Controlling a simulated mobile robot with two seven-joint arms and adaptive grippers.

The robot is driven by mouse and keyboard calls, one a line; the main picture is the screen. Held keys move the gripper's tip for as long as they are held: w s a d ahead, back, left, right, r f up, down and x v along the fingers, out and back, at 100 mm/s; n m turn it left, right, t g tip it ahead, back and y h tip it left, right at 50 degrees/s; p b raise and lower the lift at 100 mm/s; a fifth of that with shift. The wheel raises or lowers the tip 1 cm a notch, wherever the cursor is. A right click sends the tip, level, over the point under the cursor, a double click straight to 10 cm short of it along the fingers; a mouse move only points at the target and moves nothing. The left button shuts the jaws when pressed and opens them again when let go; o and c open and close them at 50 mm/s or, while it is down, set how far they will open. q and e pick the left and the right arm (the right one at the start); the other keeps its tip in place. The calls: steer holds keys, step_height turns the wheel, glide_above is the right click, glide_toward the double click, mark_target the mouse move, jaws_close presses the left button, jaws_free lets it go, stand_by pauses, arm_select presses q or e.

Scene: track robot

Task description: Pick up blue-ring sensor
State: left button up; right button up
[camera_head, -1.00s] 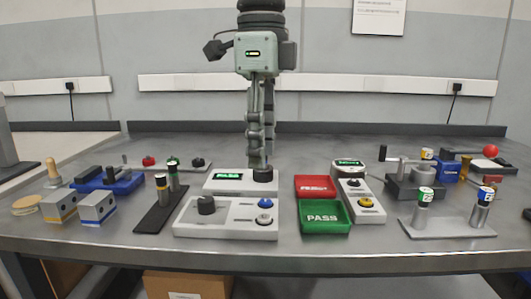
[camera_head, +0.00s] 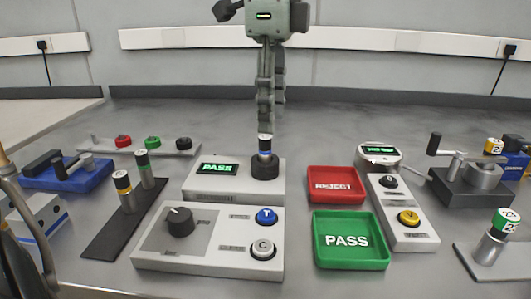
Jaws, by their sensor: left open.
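The blue-ring sensor (camera_head: 265,146) stands upright in the dark round socket (camera_head: 265,168) of the white tester (camera_head: 235,187), whose screen reads PASS in green. Whether the tips touch the sensor's top, I cannot tell. My right gripper is not in view.
A white control box (camera_head: 210,258) with a knob and two buttons stands in front of the tester. A red reject tray (camera_head: 335,172) and a green pass tray (camera_head: 350,262) lie to the right. Two sensors stand in a black rack (camera_head: 105,238) at left.

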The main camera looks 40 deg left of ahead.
mark_target(266, 137)
arm_select(q)
steer(key=f, duration=0.5)
steer(key=shift+s+a+f, duration=0.1)
steer(key=shift+s+a, duration=0.15)
steer(key=shift+a, duration=0.15)
steer(key=shift+c, duration=0.5)
jaws_close()
